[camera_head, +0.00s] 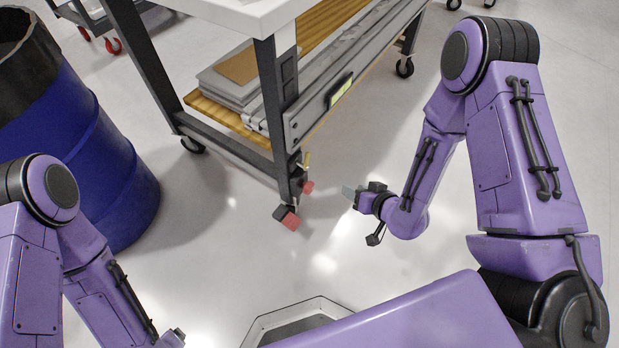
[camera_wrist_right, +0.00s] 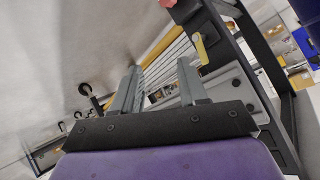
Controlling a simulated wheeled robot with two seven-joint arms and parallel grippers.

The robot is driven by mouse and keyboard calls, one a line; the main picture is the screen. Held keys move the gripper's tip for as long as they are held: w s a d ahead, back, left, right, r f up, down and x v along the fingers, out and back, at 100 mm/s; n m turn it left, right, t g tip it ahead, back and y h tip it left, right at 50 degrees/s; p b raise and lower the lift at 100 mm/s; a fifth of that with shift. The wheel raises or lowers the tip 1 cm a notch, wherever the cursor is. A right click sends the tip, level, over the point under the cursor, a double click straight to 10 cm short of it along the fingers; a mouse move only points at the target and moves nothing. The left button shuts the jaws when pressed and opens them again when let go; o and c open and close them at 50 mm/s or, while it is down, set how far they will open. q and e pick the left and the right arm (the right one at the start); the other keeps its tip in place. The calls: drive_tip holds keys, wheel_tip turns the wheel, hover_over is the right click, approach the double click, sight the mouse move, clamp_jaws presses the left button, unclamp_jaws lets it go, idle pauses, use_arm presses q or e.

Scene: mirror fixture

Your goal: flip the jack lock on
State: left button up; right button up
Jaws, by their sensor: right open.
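The cart's jack hardware is at the foot of its near leg. A small yellow lever (camera_head: 307,160) sticks up there, and it also shows as a yellow handle in the right wrist view (camera_wrist_right: 203,48). Below it are a red piece (camera_head: 308,187) and a black and red foot block (camera_head: 287,217). A red end shows at the top edge of the wrist view (camera_wrist_right: 167,4). I cannot tell which part is the lock. My right gripper (camera_head: 349,191) is open and empty, to the right of the leg and apart from it. It also shows in the wrist view (camera_wrist_right: 157,78).
The cart (camera_head: 277,95) has a grey leg and a lower wooden shelf with stacked panels (camera_head: 225,88). A blue barrel (camera_head: 85,140) stands at the left. The floor (camera_head: 360,265) between the cart and my base is clear.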

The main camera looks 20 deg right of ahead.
sight(309, 156)
drive_tip(key=w+a+n+t+y+b, duration=0.1)
drive_tip(key=w+a+n+y+b, duration=0.1)
drive_tip(key=w+b, duration=0.3)
drive_tip(key=w+a+f+n+t+y+b, duration=0.1)
drive_tip(key=w+a+n+y+b, duration=0.2)
drive_tip(key=b, duration=0.4)
drive_tip(key=w+a+n+t+y+b, duration=0.1)
drive_tip(key=w+a+n+y+b, duration=0.1)
drive_tip(key=w+b, duration=0.4)
drive_tip(key=shift+w+a+f+n+t+y+b, duration=0.15)
drive_tip(key=shift+w+a+n+t+y+b, duration=0.1)
drive_tip(key=shift+w+y, duration=0.25)
drive_tip(key=shift+w+a+f+n+t+y+b, duration=0.15)
drive_tip(key=shift+w+a+y, duration=0.1)
drive_tip(key=shift+w+y, duration=0.25)
drive_tip(key=shift+w+a+r, duration=0.1)
drive_tip(key=shift+w+a, duration=0.1)
drive_tip(key=shift+w, duration=0.15)
use_arm(q)
drive_tip(key=s+f+m+g+h, duration=0.1)
drive_tip(key=s+f+m+g, duration=0.2)
drive_tip(key=f, duration=1.9)
drive_tip(key=shift+s+d+f+h, duration=0.15)
drive_tip(key=shift+s+d+h, duration=0.25)
drive_tip(key=shift+s, duration=0.3)
use_arm(e)
drive_tip(key=shift+c, duration=0.3)
